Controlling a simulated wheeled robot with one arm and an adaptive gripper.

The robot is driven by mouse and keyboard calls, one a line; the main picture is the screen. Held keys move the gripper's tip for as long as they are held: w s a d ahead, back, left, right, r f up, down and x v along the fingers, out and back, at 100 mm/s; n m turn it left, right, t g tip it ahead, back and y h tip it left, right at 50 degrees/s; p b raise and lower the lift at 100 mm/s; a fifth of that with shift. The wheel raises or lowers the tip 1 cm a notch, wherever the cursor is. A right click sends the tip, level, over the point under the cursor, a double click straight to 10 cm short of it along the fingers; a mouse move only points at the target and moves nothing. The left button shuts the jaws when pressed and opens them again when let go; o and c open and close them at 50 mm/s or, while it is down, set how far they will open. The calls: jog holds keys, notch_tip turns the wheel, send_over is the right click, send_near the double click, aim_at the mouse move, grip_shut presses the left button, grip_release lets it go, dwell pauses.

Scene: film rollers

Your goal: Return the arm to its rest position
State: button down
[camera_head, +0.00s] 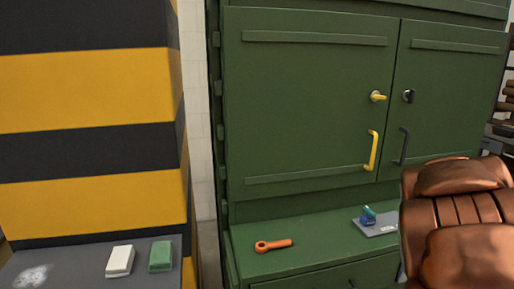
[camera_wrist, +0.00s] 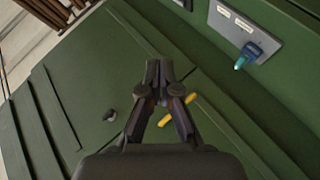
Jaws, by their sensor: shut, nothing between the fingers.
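My gripper (camera_wrist: 160,88) shows in the wrist view with its dark fingertips together and nothing between them. It is in front of the green cabinet (camera_wrist: 85,80), whose doors fill much of that view. In the head view, part of my arm covers the lower right, and the gripper itself is not visible there. The green cabinet (camera_head: 305,105) has two doors that look shut. The left door has a yellow handle (camera_head: 371,150) and a yellow latch (camera_head: 377,96). The right door has a dark handle (camera_head: 401,147).
An orange tool (camera_head: 272,245) lies on the green ledge (camera_head: 325,258). A grey plate (camera_head: 383,229) with a blue-green item (camera_head: 368,215) is right of it. A yellow-and-black striped pillar (camera_head: 90,110) stands left. A white block (camera_head: 120,261) and green block (camera_head: 160,256) lie on a grey surface (camera_head: 75,268).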

jog(key=s+a+f+m+g+y+p, duration=0.1)
jog(key=s+a+f+g+y, duration=0.1)
jog(key=s+a, duration=0.8)
jog(key=s+a+f+m+g+y+p, duration=0.1)
jog(key=s+a+f+g+y, duration=0.2)
jog(key=s+a, duration=0.7)
jog(key=s+a+f+m+g+y+p, duration=0.1)
jog(key=s+a+f+g, duration=0.5)
jog(key=s, duration=1.3)
jog(key=a+y+p, duration=0.1)
jog(key=a+y, duration=0.1)
jog(key=a, duration=0.2)
jog(key=shift+a+m, duration=0.25)
jog(key=shift+m, duration=0.05)
